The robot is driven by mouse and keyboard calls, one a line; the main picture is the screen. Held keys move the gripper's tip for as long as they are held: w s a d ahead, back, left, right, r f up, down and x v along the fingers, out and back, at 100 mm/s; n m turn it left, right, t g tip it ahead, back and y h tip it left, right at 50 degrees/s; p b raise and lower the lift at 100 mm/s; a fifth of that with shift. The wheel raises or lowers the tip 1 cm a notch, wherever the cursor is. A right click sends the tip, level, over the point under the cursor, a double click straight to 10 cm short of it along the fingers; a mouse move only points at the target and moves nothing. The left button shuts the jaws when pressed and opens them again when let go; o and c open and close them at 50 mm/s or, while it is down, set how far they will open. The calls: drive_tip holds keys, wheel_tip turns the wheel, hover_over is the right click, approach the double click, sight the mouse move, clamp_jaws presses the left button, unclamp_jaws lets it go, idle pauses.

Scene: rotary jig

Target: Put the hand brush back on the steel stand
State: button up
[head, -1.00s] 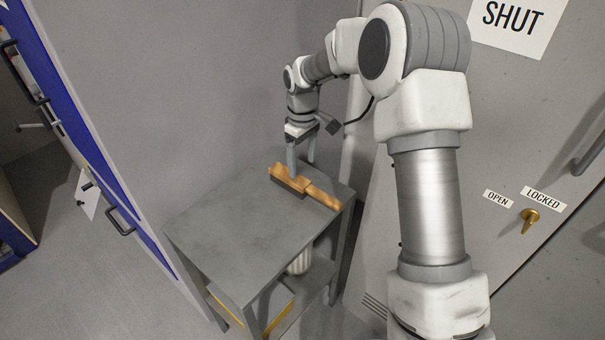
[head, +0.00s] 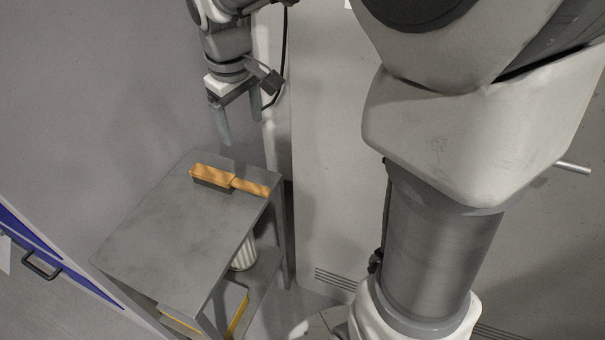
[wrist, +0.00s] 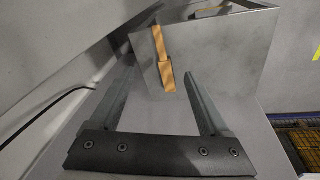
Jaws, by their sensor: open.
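The hand brush (head: 212,176) has an orange-brown wooden back and handle with dark bristles below. It lies on the grey top of the steel stand (head: 150,232), near the far right edge, its handle pointing right to the edge. In the wrist view the brush (wrist: 162,55) lies beyond the fingers, in line with the gap between them. My gripper (head: 240,128) is open and empty, above and behind the brush, with clear space between the fingertips and the stand top.
A grey wall stands behind and left of the stand, and a grey door panel (head: 335,150) to its right. A white ribbed container (head: 244,254) and a yellow-edged item (head: 238,315) are on the lower shelf. A blue-edged unit with a handle (head: 40,265) is at left.

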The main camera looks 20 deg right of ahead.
drive_tip(key=s+d+r+m+t, duration=0.1)
drive_tip(key=s+d+m, duration=0.1)
drive_tip(key=s, duration=0.8)
drive_tip(key=s+d+r+m+t, duration=0.1)
drive_tip(key=s+d+m+t, duration=0.1)
drive_tip(key=s, duration=0.8)
drive_tip(key=shift+r+m+y, duration=0.2)
drive_tip(key=shift+m+y, duration=0.1)
drive_tip(key=shift+m, duration=0.4)
wheel_tip(320, 180, up, 4)
drive_tip(key=p, duration=0.4)
drive_tip(key=shift+r, duration=0.1)
